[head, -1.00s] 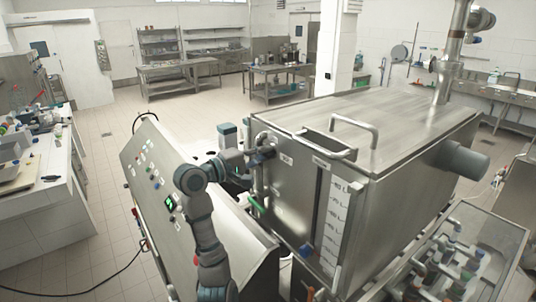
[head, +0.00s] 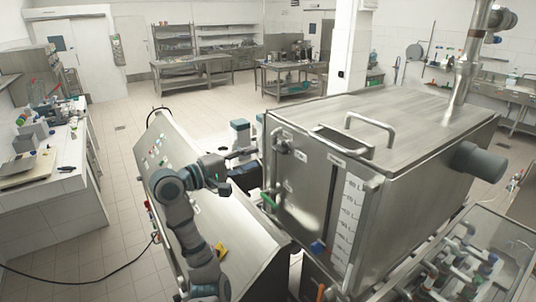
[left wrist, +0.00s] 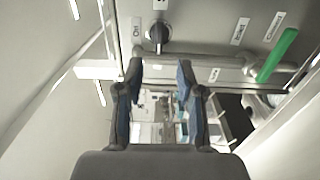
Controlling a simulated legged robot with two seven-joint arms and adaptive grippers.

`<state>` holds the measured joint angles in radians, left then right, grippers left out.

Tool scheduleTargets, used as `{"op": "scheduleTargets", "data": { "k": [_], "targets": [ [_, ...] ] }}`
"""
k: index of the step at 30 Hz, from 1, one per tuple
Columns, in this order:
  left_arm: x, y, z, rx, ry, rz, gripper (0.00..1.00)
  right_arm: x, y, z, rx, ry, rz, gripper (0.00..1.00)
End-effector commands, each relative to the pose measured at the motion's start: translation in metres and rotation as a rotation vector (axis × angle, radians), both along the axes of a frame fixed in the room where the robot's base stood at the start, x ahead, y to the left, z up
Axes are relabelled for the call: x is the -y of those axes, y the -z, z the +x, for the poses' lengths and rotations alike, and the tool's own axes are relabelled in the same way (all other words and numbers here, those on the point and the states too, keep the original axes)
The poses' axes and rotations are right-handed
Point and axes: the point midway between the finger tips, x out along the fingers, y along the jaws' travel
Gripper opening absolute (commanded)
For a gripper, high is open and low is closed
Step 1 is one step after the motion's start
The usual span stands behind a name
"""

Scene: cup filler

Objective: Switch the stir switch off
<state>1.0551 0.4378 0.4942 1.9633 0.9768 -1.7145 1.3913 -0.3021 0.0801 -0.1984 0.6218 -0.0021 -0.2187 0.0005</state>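In the left wrist view a dark round switch knob (left wrist: 158,34) sits on the steel panel, above and beyond my fingertips. My right gripper is not in view.
A green valve handle (left wrist: 277,55) beside a pipe (left wrist: 195,60) shows right of the knob; it also appears in the head view (head: 268,200). A sloped control panel (head: 240,230) stands under my left arm. Pipes and valves fill the lower right.

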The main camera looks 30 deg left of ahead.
Motion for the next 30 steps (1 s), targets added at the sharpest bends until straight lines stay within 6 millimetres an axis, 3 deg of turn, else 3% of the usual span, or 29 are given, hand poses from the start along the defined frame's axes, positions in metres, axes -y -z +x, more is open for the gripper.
{"op": "scheduleTargets", "data": {
  "k": [3, 9, 30],
  "targets": [
    [-0.010, 0.001, -0.018, 0.000, -0.003, 0.001, 0.38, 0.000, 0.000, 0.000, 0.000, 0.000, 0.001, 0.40],
    [-0.016, 0.001, -0.033, -0.001, -0.001, -0.001, 0.38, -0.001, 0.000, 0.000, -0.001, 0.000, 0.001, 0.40],
    [-0.017, 0.001, -0.034, -0.001, -0.001, -0.002, 0.38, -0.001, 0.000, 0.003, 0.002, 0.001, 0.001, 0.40]
  ]
}}
